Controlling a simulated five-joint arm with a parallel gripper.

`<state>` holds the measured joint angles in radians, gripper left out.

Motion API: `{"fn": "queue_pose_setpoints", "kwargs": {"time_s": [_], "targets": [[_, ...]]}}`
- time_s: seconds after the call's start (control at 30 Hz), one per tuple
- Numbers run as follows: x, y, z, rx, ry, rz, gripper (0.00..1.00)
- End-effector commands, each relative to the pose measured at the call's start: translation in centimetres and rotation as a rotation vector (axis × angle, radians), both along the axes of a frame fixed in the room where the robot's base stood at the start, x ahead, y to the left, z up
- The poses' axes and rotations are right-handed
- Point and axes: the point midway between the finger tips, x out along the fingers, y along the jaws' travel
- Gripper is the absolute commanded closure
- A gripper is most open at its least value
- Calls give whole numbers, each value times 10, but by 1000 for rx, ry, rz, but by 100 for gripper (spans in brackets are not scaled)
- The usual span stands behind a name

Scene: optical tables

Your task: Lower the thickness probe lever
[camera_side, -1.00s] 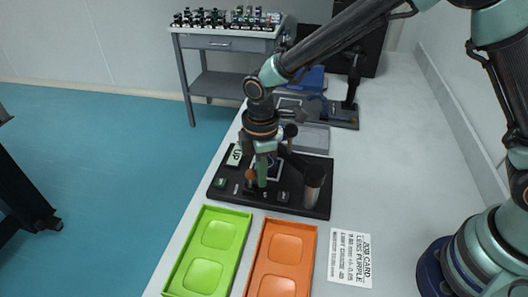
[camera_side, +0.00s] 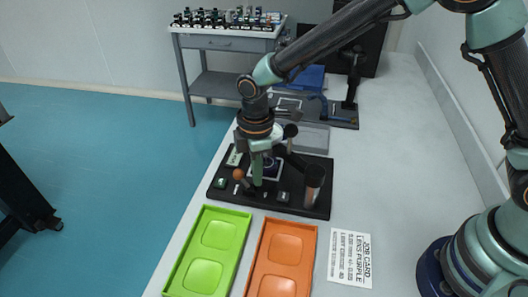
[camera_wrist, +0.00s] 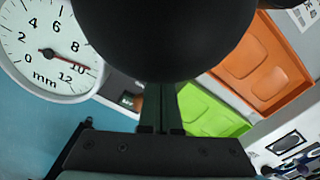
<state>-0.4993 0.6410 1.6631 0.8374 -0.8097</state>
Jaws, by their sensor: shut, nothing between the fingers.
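The thickness probe station (camera_side: 232,194) is a black base on the bench, carrying a few small labelled parts. An orange-brown ball knob (camera_side: 239,174) on a short stem is just left of my gripper (camera_side: 257,183); I cannot tell whether they touch. A black round part (camera_side: 291,130) stands higher on the right, above a dark arm. I cannot tell for sure which part is the lever. My gripper points down over the base, fingers together and empty. In the wrist view a large black rounded shape (camera_wrist: 165,35) hides the fingertips. A white mm dial (camera_wrist: 45,45) shows its needle near 10.
A green tray (camera_side: 198,274) and an orange tray (camera_side: 262,279) lie in front of the base. A job card (camera_side: 350,258) lies right of them. Grey equipment (camera_side: 312,137) stands behind.

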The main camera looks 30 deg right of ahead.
Motion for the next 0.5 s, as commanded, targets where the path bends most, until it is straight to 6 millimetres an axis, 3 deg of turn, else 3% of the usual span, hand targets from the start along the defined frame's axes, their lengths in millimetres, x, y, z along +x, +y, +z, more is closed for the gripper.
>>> {"fn": "queue_pose_setpoints", "kwargs": {"time_s": [0.5], "targets": [[-4,-4,36,1,-1,0,100]]}}
